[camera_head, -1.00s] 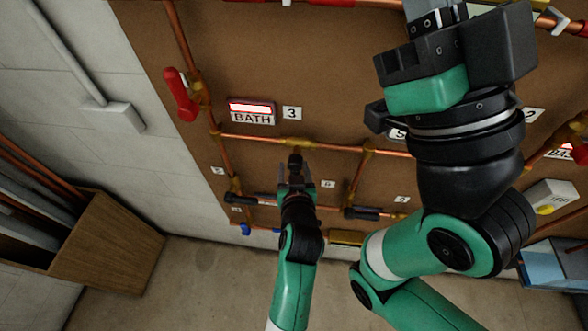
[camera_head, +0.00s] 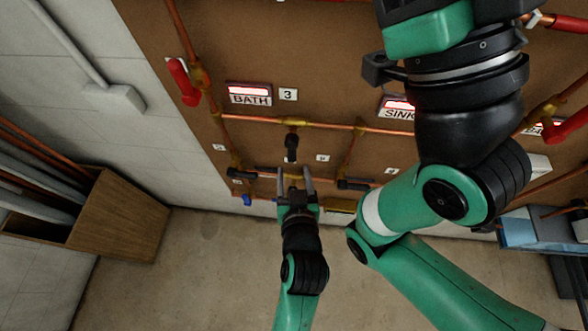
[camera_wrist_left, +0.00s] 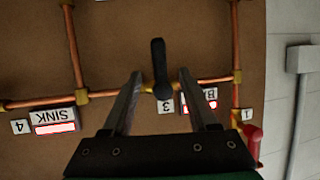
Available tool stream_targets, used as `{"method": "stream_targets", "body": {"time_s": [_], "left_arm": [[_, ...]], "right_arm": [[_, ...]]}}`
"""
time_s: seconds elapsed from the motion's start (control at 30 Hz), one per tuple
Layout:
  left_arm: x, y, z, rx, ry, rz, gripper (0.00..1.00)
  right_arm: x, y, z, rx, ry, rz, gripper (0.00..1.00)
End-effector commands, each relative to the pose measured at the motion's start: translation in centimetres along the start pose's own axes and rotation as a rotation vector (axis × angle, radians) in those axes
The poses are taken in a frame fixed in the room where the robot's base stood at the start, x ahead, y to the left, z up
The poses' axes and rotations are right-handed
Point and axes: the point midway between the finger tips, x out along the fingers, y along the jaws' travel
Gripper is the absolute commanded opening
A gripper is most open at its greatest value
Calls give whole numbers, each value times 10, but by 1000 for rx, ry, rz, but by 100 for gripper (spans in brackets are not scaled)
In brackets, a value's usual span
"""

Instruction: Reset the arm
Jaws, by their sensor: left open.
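My left gripper (camera_head: 294,170) is open and empty in front of the pipe board. In the left wrist view its two fingers (camera_wrist_left: 160,75) stand apart, with a black valve handle (camera_wrist_left: 158,62) showing between them and nothing gripped. In the head view the handle (camera_head: 291,146) hangs below the copper pipe beside label 3, just above the fingertips in the picture and apart from them. My green and black right arm (camera_head: 455,130) fills the right side. Its gripper is out of view past the top edge.
The brown board carries copper pipes, a BATH sign (camera_head: 249,94), a SINK sign (camera_head: 398,107) partly behind my right arm, and a red handle (camera_head: 183,82). A wooden box (camera_head: 125,215) holding pipes stands at left. Floor (camera_head: 210,270) is clear below.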

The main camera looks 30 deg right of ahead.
Motion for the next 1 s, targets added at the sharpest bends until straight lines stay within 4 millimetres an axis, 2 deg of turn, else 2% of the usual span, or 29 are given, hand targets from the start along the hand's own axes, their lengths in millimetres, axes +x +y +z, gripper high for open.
{"method": "stream_targets", "body": {"time_s": [0.43, 0.5, 0.57, 0.67, 0.77, 0.8, 0.87, 0.9, 0.97, 1.0], "left_arm": [[1, 0, 0, 0, 0, 0, 60], [1, -5, -3, -4, 1, -9, 60], [1, -19, -12, -15, 5, -31, 60], [0, -60, -50, -52, 39, -97, 60], [-12, -114, -111, -108, 123, -176, 60], [-20, -136, -139, -134, 168, -203, 60], [-37, -168, -180, -169, 240, -240, 60], [-50, -188, -206, -188, 291, -262, 60], [-73, -217, -246, -210, 370, -292, 60], [-91, -235, -271, -219, 425, -311, 60]], "right_arm": [[-1, 0, 1, 0, -1, 0, 0], [1, 0, -1, 0, -1, 0, 0], [6, 0, -5, 0, -1, 0, 0], [18, 0, -16, 0, -1, 0, 0], [30, 0, -28, 0, 0, 0, 0], [35, 0, -32, 0, 0, 0, 0], [42, 0, -38, 0, 0, 0, 0], [46, 0, -42, 0, 0, 0, 0], [52, 0, -48, 0, 0, 0, 0], [56, 0, -52, 0, 0, 0, 0]]}}
